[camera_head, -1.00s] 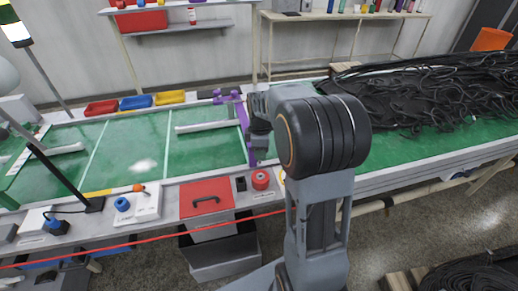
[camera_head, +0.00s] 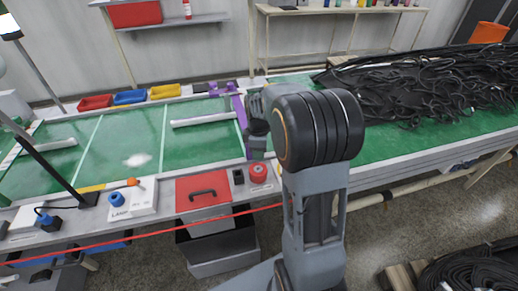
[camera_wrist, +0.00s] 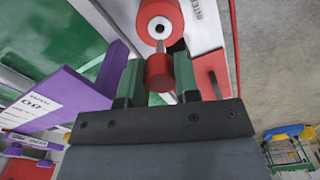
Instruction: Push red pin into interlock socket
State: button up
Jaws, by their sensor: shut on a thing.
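The red pin (camera_wrist: 159,74) is held between the two dark green fingers of my gripper (camera_wrist: 158,62) in the wrist view. Its thin metal tip points at the interlock socket (camera_wrist: 160,10), a red round body with a white face and a dark centre hole. In the head view the socket (camera_head: 258,172) sits at the bench's front edge, just below my gripper (camera_head: 257,150). The pin is hidden there.
A red box with a black handle (camera_head: 203,190) and a small black block (camera_head: 238,177) stand left of the socket. A purple bracket (camera_wrist: 62,100) is close on the left of my gripper. A red cable (camera_head: 140,240) runs along the bench front. Black hoses (camera_head: 420,90) pile at right.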

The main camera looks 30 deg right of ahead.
jog(key=shift+f+b, duration=0.35)
jog(key=shift+f, duration=0.5)
jog(key=shift+p, duration=0.35)
dwell(1.1)
jog(key=shift+f+b, duration=1.75)
jog(key=shift+f, duration=0.8)
jog(key=o, duration=1)
jog(key=shift+r, duration=0.1)
jog(key=shift+c, duration=0.2)
notch_tip(320, 180, up, 14)
jog(key=shift+f+p, duration=0.1)
jog(key=shift+p, duration=0.8)
